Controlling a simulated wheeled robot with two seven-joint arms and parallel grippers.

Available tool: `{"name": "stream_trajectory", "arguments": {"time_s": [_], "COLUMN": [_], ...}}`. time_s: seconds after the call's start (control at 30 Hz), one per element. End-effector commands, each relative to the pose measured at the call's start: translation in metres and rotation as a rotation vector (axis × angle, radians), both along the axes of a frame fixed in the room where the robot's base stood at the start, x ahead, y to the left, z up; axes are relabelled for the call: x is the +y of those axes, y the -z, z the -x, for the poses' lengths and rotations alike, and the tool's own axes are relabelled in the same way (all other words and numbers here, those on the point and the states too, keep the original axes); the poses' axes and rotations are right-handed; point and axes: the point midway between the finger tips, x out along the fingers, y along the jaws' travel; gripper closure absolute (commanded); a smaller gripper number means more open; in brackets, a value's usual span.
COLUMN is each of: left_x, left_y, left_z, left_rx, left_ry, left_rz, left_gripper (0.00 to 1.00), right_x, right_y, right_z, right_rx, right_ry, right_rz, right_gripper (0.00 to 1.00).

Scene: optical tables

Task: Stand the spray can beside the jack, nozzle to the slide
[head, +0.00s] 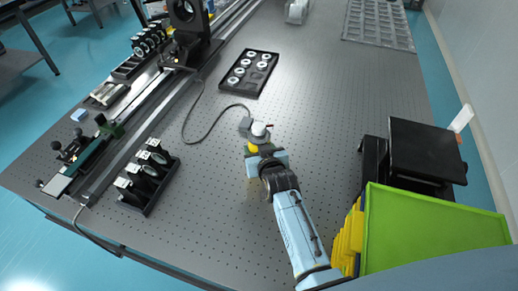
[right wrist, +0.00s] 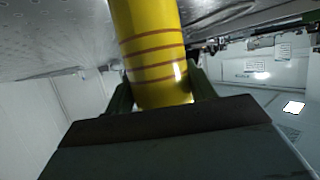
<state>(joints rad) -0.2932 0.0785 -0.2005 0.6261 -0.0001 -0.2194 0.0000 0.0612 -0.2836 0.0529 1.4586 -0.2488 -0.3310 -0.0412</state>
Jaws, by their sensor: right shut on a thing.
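The spray can has a yellow body (head: 253,148), a pale top and a small red nozzle (head: 269,125) that points right in the head view. My right gripper (head: 264,158) is shut around it over the middle of the table. In the right wrist view the can (right wrist: 150,45) shows dark red bands and sits between the two fingers. Whether its base touches the table is hidden. A black raised platform (head: 428,148), likely the jack, stands at the right. A long rail (head: 130,130), possibly the slide, runs along the left side. My left gripper is not in view.
A rack of black mounts (head: 146,176) stands front left. A green bin (head: 430,230) and yellow items (head: 348,240) are at right. Table between is clear.

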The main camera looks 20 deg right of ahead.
Motion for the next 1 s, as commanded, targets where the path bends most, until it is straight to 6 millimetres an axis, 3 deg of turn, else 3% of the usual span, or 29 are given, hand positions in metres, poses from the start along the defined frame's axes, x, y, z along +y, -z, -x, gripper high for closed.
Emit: {"name": "stream_trajectory", "arguments": {"time_s": [0.1, 0.13, 0.3, 0.67, 1.0], "left_x": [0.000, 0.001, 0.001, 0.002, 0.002], "left_y": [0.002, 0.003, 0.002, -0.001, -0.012], "left_z": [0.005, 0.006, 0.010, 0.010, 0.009], "left_rx": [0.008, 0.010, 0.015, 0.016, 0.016], "left_ry": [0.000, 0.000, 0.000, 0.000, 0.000], "left_rz": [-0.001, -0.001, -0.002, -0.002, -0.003], "left_gripper": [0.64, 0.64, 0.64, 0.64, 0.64], "right_x": [0.000, 0.000, 0.000, 0.000, 0.001], "right_y": [0.003, 0.004, 0.003, -0.002, -0.023], "right_z": [0.000, 0.000, 0.000, 0.002, 0.056], "right_rx": [-0.002, 0.001, 0.001, 0.001, 0.003], "right_ry": [0.000, 0.000, 0.000, 0.000, 0.001], "right_rz": [0.000, 0.000, 0.000, 0.000, -0.002], "right_gripper": [0.76, 0.44, 0.23, 0.23, 0.23]}}
